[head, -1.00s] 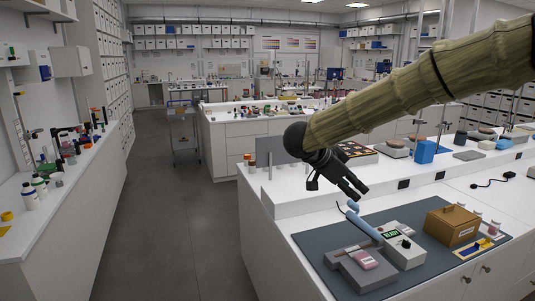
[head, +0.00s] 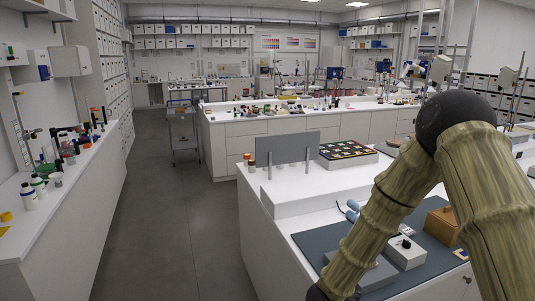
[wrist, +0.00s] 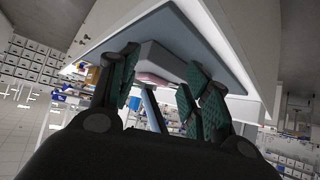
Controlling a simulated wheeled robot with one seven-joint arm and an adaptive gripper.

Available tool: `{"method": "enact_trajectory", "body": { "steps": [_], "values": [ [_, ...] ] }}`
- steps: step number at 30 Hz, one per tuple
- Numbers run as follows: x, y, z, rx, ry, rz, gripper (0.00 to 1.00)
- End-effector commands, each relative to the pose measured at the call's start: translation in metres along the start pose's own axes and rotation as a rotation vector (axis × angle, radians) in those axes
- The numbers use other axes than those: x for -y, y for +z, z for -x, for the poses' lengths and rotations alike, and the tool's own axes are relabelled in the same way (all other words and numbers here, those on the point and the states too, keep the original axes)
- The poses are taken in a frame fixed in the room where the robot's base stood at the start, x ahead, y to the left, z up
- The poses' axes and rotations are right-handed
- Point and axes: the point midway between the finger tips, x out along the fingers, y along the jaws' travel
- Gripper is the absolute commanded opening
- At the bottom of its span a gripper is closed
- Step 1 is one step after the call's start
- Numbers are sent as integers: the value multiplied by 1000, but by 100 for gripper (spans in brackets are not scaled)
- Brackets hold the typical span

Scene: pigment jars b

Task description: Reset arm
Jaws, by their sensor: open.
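My gripper (wrist: 160,88) is open in the wrist view, its two green-padded fingers apart with nothing held between them. In the head view my arm is bent, with its elbow high at the right and its forearm sloping down to the bottom edge; the gripper itself is out of that view. The wrist view is strongly tilted and shows the blue-grey mat (wrist: 210,45) beyond the fingers, with a grey block (wrist: 165,62) and a pink item (wrist: 155,79) on it. The gripper is apart from these.
On the bench mat (head: 312,240) stand a white control box (head: 406,254) and a brown box (head: 439,229), partly behind my arm. A grey panel (head: 287,148) and a tray of samples (head: 347,150) stand farther back. The aisle floor (head: 180,235) at left is clear.

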Motion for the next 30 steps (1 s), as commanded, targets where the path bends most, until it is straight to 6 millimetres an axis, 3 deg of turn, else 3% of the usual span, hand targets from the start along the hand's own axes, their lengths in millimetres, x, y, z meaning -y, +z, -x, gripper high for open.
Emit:
{"method": "enact_trajectory", "body": {
  "steps": [1,8,15,21,30],
  "values": [
    [-10,32,-4,37,-26,48,48],
    [-57,156,1,227,-151,223,48],
    [-123,270,37,473,-243,378,48],
    [-174,334,76,655,-285,468,48],
    [-234,388,128,857,-311,555,48]
  ]
}}
